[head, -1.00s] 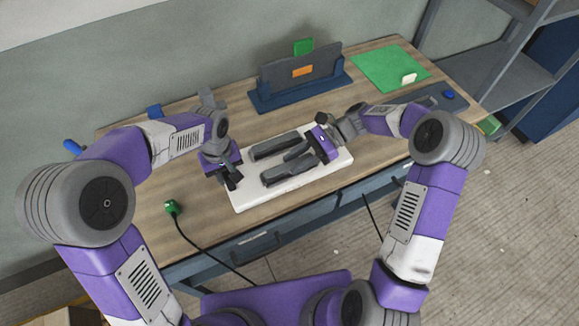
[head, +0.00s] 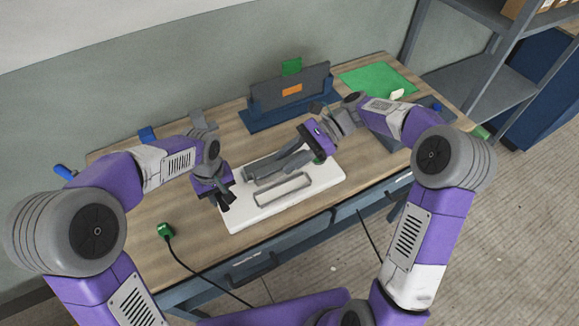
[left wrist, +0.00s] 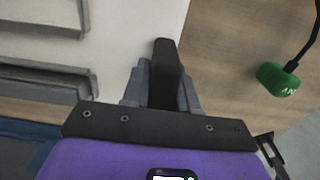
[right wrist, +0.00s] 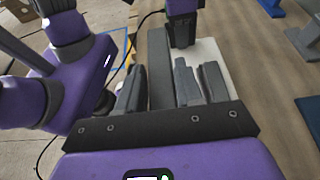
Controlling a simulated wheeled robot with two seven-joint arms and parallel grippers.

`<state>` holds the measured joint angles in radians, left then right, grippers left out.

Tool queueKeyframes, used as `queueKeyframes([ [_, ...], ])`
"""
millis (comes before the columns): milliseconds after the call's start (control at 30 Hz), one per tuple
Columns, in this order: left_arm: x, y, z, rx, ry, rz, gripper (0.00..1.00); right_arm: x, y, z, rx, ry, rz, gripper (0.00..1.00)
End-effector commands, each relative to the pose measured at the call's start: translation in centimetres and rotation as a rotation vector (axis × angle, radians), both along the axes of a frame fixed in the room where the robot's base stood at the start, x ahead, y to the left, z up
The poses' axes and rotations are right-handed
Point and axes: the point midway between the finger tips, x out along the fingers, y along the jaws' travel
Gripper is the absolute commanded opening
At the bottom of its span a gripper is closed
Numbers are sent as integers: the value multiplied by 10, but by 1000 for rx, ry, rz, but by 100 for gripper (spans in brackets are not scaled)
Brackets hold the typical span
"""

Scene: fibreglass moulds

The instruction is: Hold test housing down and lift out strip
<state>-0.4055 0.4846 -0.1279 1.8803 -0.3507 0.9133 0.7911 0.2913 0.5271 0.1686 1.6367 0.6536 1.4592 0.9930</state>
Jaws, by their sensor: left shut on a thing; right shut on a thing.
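The test housing is a flat white board (head: 240,215) with a grey-rimmed front recess (head: 284,190), which shows empty. It also appears in the left wrist view (left wrist: 120,30). My left gripper (head: 222,198) is at its left edge, shut on a dark tab-like piece (left wrist: 166,72) there. My right gripper (head: 309,160) is shut on the long grey strip (right wrist: 160,70), which is out of the front recess and above the board. In the head view the strip overlaps the rear grey piece, so their outlines are hard to separate. The height of the strip is unclear.
A blue stand with a dark panel (head: 300,85) is at the back. A green mat (head: 375,80) lies at the back right. A green plug (head: 166,230) with a black cable is at the front left. Bare tabletop surrounds the board's left side.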

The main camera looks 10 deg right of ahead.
Motion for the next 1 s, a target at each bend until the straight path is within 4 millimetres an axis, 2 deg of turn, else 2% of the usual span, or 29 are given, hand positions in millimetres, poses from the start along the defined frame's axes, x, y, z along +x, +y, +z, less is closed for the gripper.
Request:
queueKeyframes([
  [300, 0, 0, 0, -1, -1, 0, 0, 0, 0, 6, 0, 0, 0, 3],
  [333, 0, 0, 0, -1, -1, 0, 31, 0, 0, 6, 0, 0, 0, 3],
  [500, 0, 0, 0, 0, -1, 0, 57, 0, 0, 5, 1, 0, 0, 3],
  [833, 0, 0, 3, 0, -1, 0, 58, 0, 0, 5, 1, 0, 0, 3],
  [1000, 1, 0, 24, -3, -6, -1, 58, 0, 0, 5, 1, 0, 0, 3],
])
